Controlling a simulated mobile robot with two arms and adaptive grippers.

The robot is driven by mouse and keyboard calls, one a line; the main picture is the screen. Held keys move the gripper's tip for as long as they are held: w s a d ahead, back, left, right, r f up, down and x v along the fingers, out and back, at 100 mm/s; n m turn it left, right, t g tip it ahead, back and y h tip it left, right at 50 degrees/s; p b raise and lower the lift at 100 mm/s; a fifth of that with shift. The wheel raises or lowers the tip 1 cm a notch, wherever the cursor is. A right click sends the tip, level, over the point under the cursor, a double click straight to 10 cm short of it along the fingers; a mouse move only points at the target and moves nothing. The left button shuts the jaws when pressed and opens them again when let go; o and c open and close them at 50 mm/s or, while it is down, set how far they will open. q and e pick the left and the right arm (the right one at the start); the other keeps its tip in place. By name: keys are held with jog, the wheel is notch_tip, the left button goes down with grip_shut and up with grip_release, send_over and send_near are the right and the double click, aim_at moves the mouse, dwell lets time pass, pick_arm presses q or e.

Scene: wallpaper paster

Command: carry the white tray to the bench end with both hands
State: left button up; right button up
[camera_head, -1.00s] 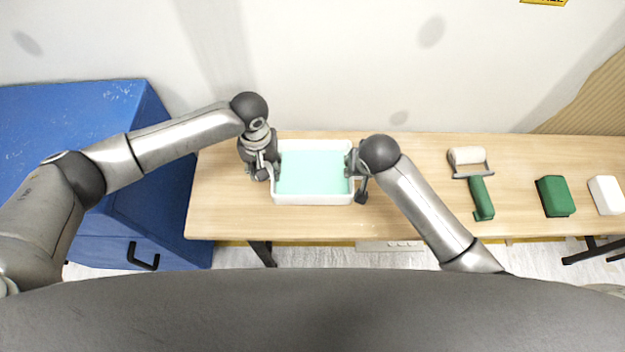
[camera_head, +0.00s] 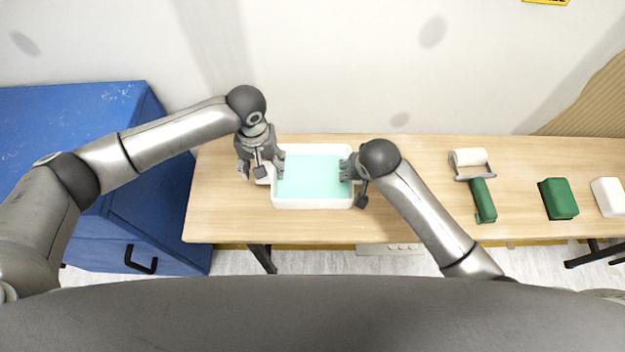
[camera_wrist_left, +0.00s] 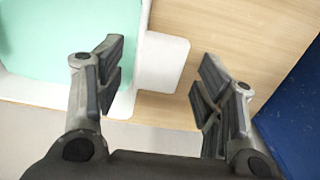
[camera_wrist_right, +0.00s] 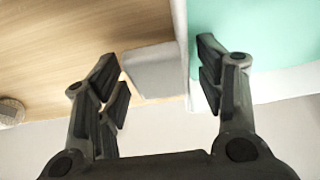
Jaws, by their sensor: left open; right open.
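The white tray (camera_head: 312,204) lies on the wooden bench and has a pale green inside (camera_head: 312,175). My left gripper (camera_head: 262,166) is open at the tray's left end. In the left wrist view, a white handle tab (camera_wrist_left: 162,62) lies between its spread fingers, with one finger over the tray's inside. My right gripper (camera_head: 355,181) is open at the tray's right end. In the right wrist view, the other handle tab (camera_wrist_right: 152,72) lies between its fingers, one finger over the green inside. Neither gripper is closed on its tab.
A roller with a green handle (camera_head: 483,200), a green block (camera_head: 559,199) and a white block (camera_head: 608,196) lie to the right on the bench (camera_head: 420,190). A blue cabinet (camera_head: 150,225) stands at the left. The wall is close behind. The bench between tray and roller is clear.

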jog(key=shift+r, duration=0.15)
pick_arm(q)
notch_tip(320, 180, up, 9)
pick_arm(e)
jog(key=v, duration=1.2)
pick_arm(q)
jog(key=shift+s, duration=0.1)
pick_arm(e)
jog(key=shift+s, duration=0.15)
